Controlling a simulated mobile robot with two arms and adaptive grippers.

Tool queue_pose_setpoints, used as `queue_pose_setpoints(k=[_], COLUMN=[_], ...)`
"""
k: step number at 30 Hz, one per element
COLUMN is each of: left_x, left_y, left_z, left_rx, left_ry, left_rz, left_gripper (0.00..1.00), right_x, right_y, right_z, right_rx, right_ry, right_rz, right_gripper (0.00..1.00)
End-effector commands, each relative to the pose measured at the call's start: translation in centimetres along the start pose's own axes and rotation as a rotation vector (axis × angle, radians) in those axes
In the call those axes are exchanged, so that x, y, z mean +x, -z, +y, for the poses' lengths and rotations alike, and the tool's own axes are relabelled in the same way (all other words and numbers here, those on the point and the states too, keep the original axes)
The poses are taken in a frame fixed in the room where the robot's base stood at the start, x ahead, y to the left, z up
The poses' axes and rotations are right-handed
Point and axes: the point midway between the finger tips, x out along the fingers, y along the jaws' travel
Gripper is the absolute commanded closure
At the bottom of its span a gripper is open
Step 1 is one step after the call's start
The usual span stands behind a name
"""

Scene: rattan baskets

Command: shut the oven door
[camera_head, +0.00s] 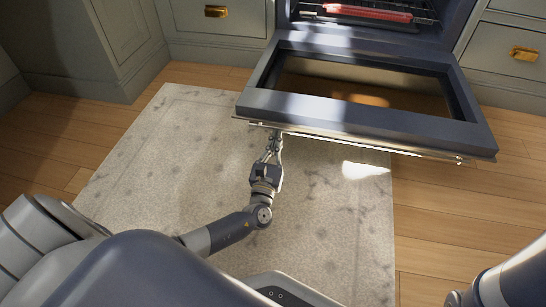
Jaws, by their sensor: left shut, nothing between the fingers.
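The oven door (390,131) is dark blue with a window in its middle. It is folded down and open, sticking out over the rug. A thin metal handle bar (400,150) runs along its front edge. My left gripper (275,136) is shut and empty at the left part of that edge, under or against the handle; I cannot tell if it touches. The oven's inside (430,12) shows at the top, with a rack and a red item (365,12) in it. My right arm shows at the bottom right, but its gripper is outside the view.
Grey-green cabinets with brass pulls (216,11) stand on both sides of the oven; another pull (522,53) is at the right. A pale patterned rug (160,165) lies on the wooden floor (450,215). The floor right of the rug is clear.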

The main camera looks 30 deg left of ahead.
Motion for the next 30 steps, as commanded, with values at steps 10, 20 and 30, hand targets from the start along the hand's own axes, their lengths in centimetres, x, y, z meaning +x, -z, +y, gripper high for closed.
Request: queue_pose_setpoints(k=[10, 20, 30], left_x=[0.6, 0.7, 0.9], left_y=[-2.5, -2.7, -3.7], left_z=[0.1, 0.1, 0.1], left_rx=[-0.001, 0.000, 0.001], left_ry=[-0.001, -0.001, -0.002], left_rz=[-0.002, -0.002, 0.010], left_gripper=[1.00, 1.00, 1.00], right_x=[-0.1, -0.1, 1.2], right_y=[0.1, 0.1, -0.3], right_z=[-0.1, -0.1, 0.2], right_rx=[0.000, 0.000, 0.000], right_ry=[0.001, 0.001, 0.000], right_rz=[0.002, 0.003, 0.002], right_gripper=[0.06, 0.06, 0.06])
